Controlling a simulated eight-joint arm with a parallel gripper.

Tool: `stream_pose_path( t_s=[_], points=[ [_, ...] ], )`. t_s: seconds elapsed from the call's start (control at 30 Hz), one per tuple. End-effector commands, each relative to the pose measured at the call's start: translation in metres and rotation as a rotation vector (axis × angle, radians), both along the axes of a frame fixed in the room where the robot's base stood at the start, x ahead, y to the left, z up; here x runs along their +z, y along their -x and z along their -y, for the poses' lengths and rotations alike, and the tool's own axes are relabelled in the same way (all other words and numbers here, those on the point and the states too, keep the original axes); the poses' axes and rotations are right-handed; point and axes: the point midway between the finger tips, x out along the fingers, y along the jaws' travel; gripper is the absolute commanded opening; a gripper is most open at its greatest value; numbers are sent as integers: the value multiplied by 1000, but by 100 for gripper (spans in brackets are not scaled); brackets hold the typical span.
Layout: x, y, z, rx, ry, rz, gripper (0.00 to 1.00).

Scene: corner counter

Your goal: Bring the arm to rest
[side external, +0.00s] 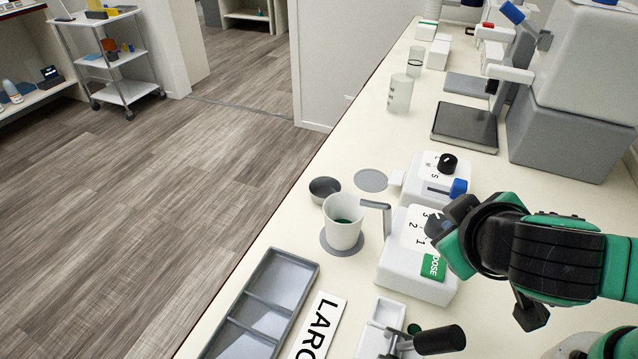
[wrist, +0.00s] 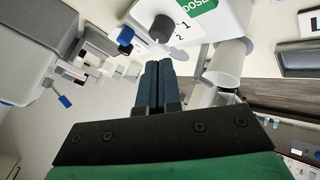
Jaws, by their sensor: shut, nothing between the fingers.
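My gripper (wrist: 158,72) is shut and empty in the wrist view, its two dark fingers pressed together. In the side view my gripper (side external: 455,215) is over the right part of the white dosing machine (side external: 395,262), which has numbers and a green label. Its fingertips are hard to make out there. The machine's dark dial (wrist: 162,29) shows beyond the fingers in the wrist view. I cannot tell whether the fingers touch the machine.
A white cup (side external: 343,232) with something green inside stands on a grey disc beside the machine. A grey tray (side external: 285,270), a white device with a blue knob (side external: 458,188) and a scale-like plate (side external: 465,125) share the counter. The counter's left edge drops to the floor.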

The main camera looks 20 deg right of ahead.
Motion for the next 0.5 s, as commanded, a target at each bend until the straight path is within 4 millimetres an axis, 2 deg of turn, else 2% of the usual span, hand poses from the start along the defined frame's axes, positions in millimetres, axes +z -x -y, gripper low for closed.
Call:
stream_pose_path(
  t_s=[0.17,0.3,0.5],
  points=[
    [-7,-11,19,-15,-79,-109,0],
    [-9,-24,43,-14,-237,-184,0],
    [4,-42,75,-20,-443,-116,0]
  ],
)
